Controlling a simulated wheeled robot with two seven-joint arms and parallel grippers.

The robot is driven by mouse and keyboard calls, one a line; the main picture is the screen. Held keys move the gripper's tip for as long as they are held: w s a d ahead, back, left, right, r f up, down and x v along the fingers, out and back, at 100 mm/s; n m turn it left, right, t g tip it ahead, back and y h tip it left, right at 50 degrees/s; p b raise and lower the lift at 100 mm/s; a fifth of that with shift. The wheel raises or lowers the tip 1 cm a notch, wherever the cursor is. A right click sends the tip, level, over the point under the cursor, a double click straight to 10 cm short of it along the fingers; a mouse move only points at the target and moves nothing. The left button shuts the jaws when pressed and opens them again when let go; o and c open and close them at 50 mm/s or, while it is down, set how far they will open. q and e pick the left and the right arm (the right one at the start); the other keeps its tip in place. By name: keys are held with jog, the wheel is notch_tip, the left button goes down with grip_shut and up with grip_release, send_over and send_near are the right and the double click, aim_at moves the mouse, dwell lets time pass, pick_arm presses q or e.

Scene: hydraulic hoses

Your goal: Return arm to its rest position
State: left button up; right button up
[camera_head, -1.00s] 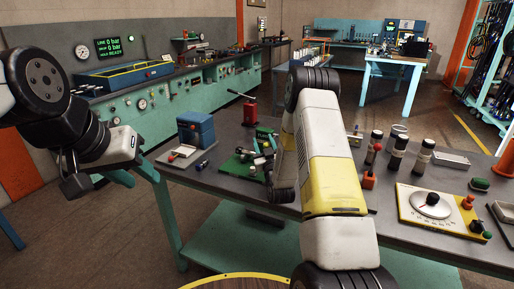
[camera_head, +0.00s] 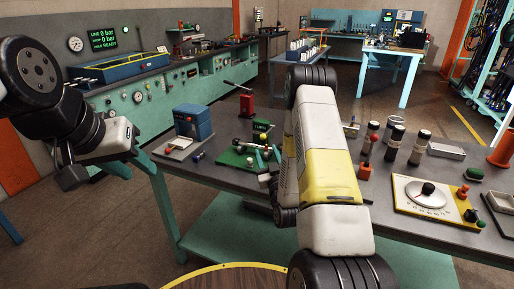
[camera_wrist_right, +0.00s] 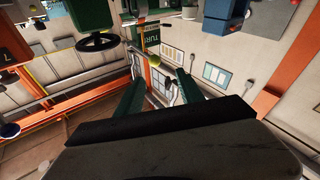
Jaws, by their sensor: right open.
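My right arm (camera_head: 325,165), white with a yellow band, reaches over the workbench in the head view. That view shows the room upside down or strongly tilted, with no bench top near the fingers. My left gripper (camera_head: 72,175) hangs at the left, to the left of the bench and clear of it. Its fingers are too small and dark to read.
The workbench (camera_head: 235,181) carries a green fixture (camera_head: 248,156), a blue box (camera_head: 192,122), several dark cylinders and a dial panel (camera_head: 425,194) at the right. A wall console (camera_head: 140,98) stands behind at the left. Floor is open left of the bench.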

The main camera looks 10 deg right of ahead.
jog(key=w+r+g, duration=0.3)
jog(key=w+r, duration=0.1)
jog(key=r, duration=0.3)
jog(key=s+a+r+g, duration=0.1)
jog(key=s+r+g, duration=0.35)
jog(key=r, duration=0.25)
jog(key=s+a+r+m+g, duration=0.1)
jog(key=s+r+g, duration=0.1)
jog(key=s, duration=1.2)
jog(key=s+a+r+m+g+y, duration=0.1)
jog(key=s+g, duration=0.4)
jog(key=s, duration=1)
notch_tip(320, 180, up, 2)
jog(key=shift+a+r, duration=0.25)
jog(key=shift+a, duration=0.3)
